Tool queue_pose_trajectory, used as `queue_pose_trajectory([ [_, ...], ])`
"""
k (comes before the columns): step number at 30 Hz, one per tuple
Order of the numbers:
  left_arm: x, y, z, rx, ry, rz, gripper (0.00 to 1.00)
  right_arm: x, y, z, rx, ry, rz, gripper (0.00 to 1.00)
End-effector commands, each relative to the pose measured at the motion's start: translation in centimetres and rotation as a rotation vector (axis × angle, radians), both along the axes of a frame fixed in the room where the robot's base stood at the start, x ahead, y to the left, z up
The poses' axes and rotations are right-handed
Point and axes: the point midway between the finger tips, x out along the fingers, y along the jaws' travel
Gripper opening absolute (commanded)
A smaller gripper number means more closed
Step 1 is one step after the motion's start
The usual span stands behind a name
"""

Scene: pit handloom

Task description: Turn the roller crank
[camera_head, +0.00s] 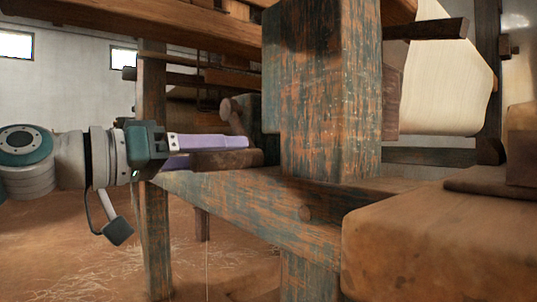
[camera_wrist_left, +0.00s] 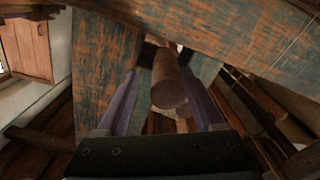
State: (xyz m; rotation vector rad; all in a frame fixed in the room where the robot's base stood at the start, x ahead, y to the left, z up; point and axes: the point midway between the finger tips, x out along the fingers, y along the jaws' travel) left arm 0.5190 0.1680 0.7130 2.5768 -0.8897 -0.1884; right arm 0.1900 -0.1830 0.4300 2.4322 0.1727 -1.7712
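The roller crank's handle appears to be the short brown wooden cylinder (camera_head: 228,159) beside the loom post. In the left wrist view the handle (camera_wrist_left: 168,92) points its round end at the camera, between the two purple fingers. My left gripper (camera_head: 215,146) reaches in from the left with its fingers apart, lying along the handle. A gap shows on the handle's left side in the wrist view; I cannot tell whether the right finger touches it. The rest of the crank is mostly hidden. My right gripper is not in view.
A thick worn blue-brown post (camera_head: 325,90) stands just right of the fingers, on a long rail (camera_head: 260,203). A round wooden peg (camera_head: 233,108) sits above the fingers. A cream cloth roll (camera_head: 440,80) and a wooden bench (camera_head: 440,240) are at the right.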

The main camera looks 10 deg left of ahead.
Motion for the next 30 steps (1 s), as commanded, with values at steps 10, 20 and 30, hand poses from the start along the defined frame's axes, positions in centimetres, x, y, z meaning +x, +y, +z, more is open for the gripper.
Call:
queue_pose_trajectory([
  [10,-0.4,0.4,-0.2,0.002,0.005,0.002,0.7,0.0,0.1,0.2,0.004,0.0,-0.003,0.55],
  [20,-4.8,3.8,-0.3,0.003,0.007,0.002,0.7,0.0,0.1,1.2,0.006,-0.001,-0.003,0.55],
  [30,-7.7,6.0,-0.1,0.0,0.003,0.001,0.7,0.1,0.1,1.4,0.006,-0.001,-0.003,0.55],
])
